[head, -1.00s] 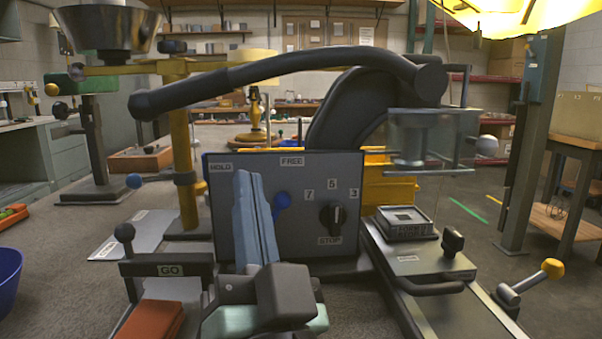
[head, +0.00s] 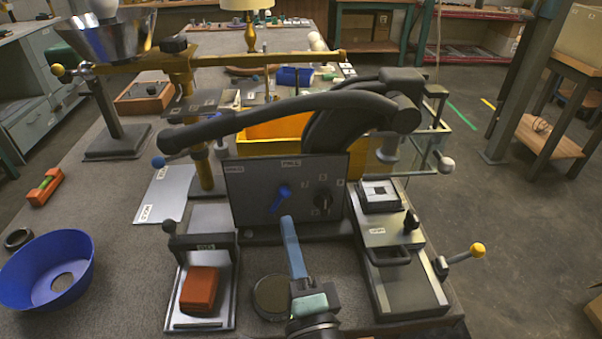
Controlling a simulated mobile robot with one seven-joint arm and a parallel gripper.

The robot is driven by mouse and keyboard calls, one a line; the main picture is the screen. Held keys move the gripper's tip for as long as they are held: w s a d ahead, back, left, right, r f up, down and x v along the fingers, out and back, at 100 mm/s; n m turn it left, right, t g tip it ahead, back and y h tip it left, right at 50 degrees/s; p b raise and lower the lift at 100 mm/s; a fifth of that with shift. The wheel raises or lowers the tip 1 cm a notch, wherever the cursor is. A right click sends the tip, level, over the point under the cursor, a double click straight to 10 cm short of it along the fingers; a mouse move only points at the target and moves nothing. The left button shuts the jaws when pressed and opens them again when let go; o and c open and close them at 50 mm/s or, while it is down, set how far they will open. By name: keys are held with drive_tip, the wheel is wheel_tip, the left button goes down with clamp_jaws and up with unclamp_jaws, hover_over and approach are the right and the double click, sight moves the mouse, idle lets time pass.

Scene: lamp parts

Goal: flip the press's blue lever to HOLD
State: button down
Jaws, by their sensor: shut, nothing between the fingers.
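The blue lever (head: 281,196) is on the grey front panel (head: 245,205) of the press. Its thicker end leans to the upper right, on the side of the FREE label (head: 291,163) at the panel's top edge. The HOLD label (head: 233,170) is at the panel's upper left, and the lever does not point at it. My gripper (head: 288,219), with long light-blue fingers, is shut and empty. In the picture its tips are just below and right of the lever's lower end. A gap shows between them; I cannot tell the depth.
A black knob (head: 323,203) is right of the lever. A long black arm (head: 280,107) spans above the panel. A GO bar (head: 203,243) and an orange block (head: 199,289) are at front left. A blue bowl (head: 48,270) stands at far left. A yellow-knobbed handle (head: 462,258) sticks out at right.

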sight(277, 202)
drive_tip(key=shift+s+d+f+m+g+h+p, duration=0.45)
drive_tip(key=shift+s+d+m+p, duration=0.35)
drive_tip(key=shift+m+p, duration=0.5)
drive_tip(key=shift+s+d+f+m+g+h+p, duration=0.25)
drive_tip(key=shift+s+d+f+m+h+p, duration=0.45)
drive_tip(key=shift+m+p, duration=0.55)
drive_tip(key=shift+r, duration=0.25)
drive_tip(key=w, duration=0.3)
drive_tip(key=w+p, duration=0.1)
drive_tip(key=w, duration=0.2)
drive_tip(key=w+p, duration=0.1)
drive_tip(key=w, duration=0.2)
drive_tip(key=shift+w+a+r, duration=0.1)
drive_tip(key=shift+w+a, duration=0.25)
drive_tip(key=shift+w, duration=0.05)
